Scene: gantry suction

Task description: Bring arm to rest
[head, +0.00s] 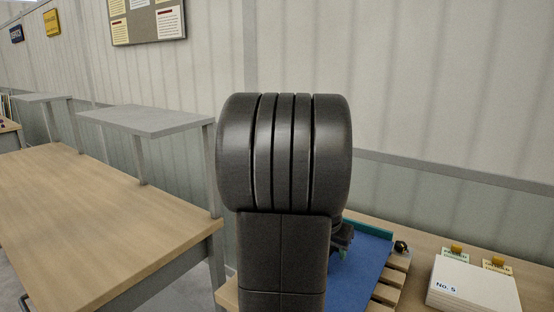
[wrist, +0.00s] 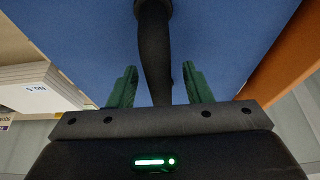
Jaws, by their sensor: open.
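In the wrist view my gripper (wrist: 159,88) has its two green fingers spread apart over a blue surface (wrist: 75,35). A black, slightly curved bar or tube (wrist: 154,50) runs between the fingers; I cannot tell whether it touches either one. No finger is seen closed on it. In the head view my own dark arm fills the middle and hides most of the gripper. Only a small dark part shows at its right, above the blue surface (head: 362,258).
A wooden slatted edge (head: 388,293) borders the blue surface. Right of it stand a white stack marked No. 5 (head: 470,287), a small black item (head: 401,247) and two yellow pieces by labels. A bare wooden table (head: 100,215) with a grey shelf (head: 150,120) stands left.

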